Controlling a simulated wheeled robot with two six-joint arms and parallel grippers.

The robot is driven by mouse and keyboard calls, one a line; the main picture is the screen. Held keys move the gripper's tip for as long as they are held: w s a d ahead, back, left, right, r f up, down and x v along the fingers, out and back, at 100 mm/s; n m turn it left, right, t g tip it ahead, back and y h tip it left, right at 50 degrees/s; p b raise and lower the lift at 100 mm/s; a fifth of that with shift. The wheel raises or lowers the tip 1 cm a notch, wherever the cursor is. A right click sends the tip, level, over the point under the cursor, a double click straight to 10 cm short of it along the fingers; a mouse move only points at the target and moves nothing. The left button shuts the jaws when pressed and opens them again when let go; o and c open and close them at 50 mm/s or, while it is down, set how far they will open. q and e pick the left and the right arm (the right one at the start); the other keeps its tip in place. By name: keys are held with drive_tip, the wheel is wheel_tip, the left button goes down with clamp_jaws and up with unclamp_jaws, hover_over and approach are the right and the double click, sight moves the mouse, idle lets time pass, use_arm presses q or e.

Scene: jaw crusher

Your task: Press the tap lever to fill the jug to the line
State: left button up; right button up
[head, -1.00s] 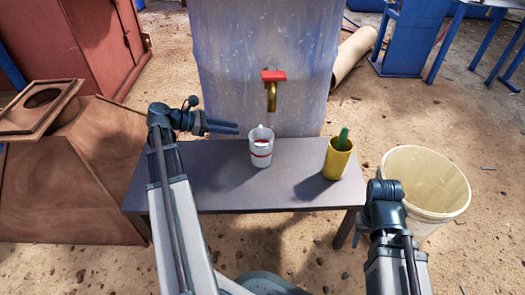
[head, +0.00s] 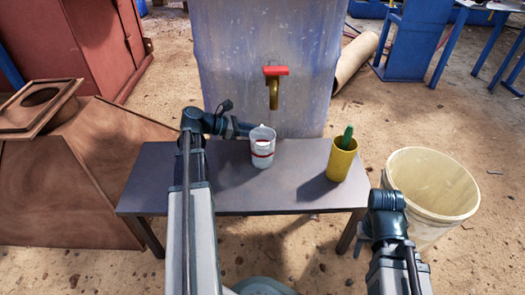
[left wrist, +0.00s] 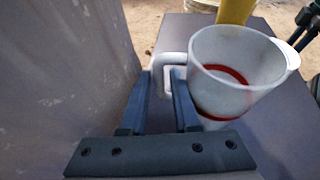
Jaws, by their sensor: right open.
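The white translucent jug (head: 262,150) with a red line stands upright on the grey bench (head: 240,200), close to below the brass tap (head: 274,96). The tap's red lever (head: 276,71) is on the front of the bluish tank (head: 262,35). My left gripper (head: 246,129) is at the jug's left side. In the left wrist view the left fingers (left wrist: 160,95) stand apart, with the jug's handle (left wrist: 167,70) between their tips; contact is unclear. The jug (left wrist: 232,75) looks empty there. My right gripper (head: 360,240), open, is low at the bench's right end, mostly hidden.
A yellow cup (head: 341,161) holding a green item stands on the bench's right part. A cream bucket (head: 440,190) stands on the ground to the right. A brown hopper-like box (head: 60,190) is at left. The bench's front left is clear.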

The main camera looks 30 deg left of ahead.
use_arm(q)
drive_tip(key=shift+w+d+f, duration=0.25)
drive_tip(key=shift+w+d, duration=0.1)
drive_tip(key=shift+d, duration=0.05)
clamp_jaws()
idle(1.1)
